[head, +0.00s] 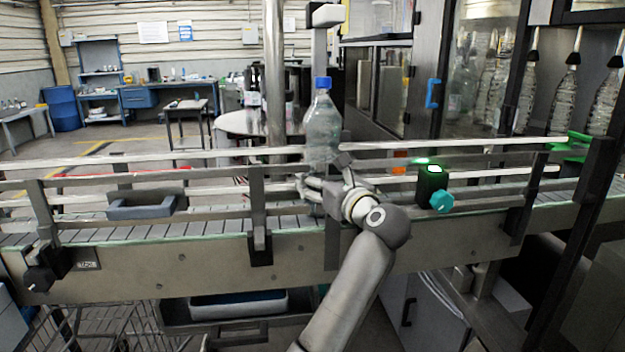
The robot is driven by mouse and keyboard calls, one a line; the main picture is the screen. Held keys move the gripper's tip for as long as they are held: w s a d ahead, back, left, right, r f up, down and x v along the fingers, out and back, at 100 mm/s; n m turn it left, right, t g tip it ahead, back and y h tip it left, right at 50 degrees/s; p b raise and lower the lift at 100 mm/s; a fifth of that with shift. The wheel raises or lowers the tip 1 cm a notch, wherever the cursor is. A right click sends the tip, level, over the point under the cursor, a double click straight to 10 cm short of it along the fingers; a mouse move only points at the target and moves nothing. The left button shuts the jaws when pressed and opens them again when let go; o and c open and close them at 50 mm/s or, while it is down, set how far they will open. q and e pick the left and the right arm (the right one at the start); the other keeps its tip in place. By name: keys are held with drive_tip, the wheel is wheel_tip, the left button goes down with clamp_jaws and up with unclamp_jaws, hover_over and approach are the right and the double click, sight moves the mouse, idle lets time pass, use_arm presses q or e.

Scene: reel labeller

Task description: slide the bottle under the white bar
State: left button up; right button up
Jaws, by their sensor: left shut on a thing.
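A clear plastic bottle (322,128) with a blue cap stands upright at the conveyor (200,226), near the middle of the head view. My left gripper (314,186) reaches in from the front and is shut on the bottle low down. The gripper and rails hide the bottle's base, so I cannot tell if it touches the belt. Long whitish guide rails (450,147) run along the conveyor. I cannot tell which of these is the white bar. My right gripper is not in view.
A black sensor box (432,186) with a green light and teal knob stands right of my gripper. A glass-fronted machine (480,80) with bottles stands at back right. The belt between tray and bottle looks clear.

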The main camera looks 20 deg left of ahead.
use_arm(q)
drive_tip(key=shift+w+d, duration=0.25)
drive_tip(key=shift+d, duration=0.25)
drive_tip(key=o, duration=1.9)
drive_tip(key=shift+w, duration=0.1)
drive_tip(key=shift+o, duration=0.2)
